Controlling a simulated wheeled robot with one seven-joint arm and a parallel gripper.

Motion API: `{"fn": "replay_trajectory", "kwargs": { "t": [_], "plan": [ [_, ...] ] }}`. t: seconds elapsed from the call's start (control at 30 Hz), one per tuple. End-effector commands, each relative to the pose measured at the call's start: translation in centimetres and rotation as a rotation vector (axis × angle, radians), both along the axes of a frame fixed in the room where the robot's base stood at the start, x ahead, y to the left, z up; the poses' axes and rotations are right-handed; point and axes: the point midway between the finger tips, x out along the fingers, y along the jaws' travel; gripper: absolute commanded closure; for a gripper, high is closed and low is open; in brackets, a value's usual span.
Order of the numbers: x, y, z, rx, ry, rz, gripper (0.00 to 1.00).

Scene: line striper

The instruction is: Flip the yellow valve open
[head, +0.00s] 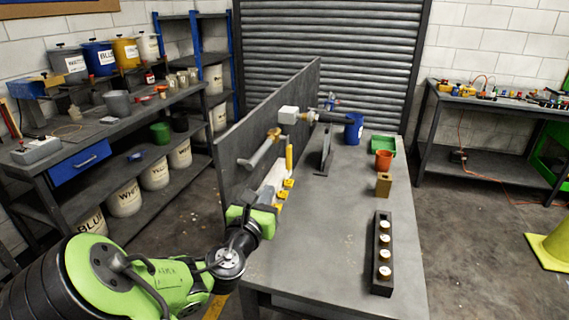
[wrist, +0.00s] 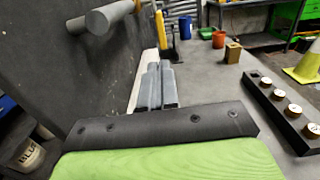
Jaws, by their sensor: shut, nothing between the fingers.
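A slim yellow upright bar (head: 289,157), which looks like the yellow valve's lever, stands beside the dark upright panel. It also shows in the wrist view (wrist: 160,30), beyond my fingertips. My gripper (head: 271,183) is shut and empty, low beside the panel and nearer to me than the bar. In the wrist view its grey fingers (wrist: 158,68) lie together, apart from the bar. The bar's lower end and the valve body are not clearly seen. Small yellow blocks (head: 288,184) show beside my fingers; I cannot tell what they belong to.
A grey pipe-like handle (head: 258,152) juts from the panel (head: 238,145), above left of my fingers. The table (head: 330,225) is clear to their right. A black rack (head: 382,250) with several gold-rimmed pieces, a tan block (head: 384,185) and an orange cup (head: 383,160) stand farther right.

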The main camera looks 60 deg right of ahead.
Motion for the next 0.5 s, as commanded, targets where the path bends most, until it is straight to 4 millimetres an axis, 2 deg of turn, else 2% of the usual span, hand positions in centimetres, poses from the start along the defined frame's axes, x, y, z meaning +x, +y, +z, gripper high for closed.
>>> {"fn": "replay_trajectory", "kwargs": {
  "t": [0.03,0.4,0.5],
  "plan": [
    [-0.1,-0.7,0.8,-0.002,0.010,-0.008,1.00],
    [0.3,-4.1,0.5,0.011,0.010,-0.006,1.00],
    [0.6,-6.2,0.4,0.010,-0.001,-0.006,1.00]
  ]
}}
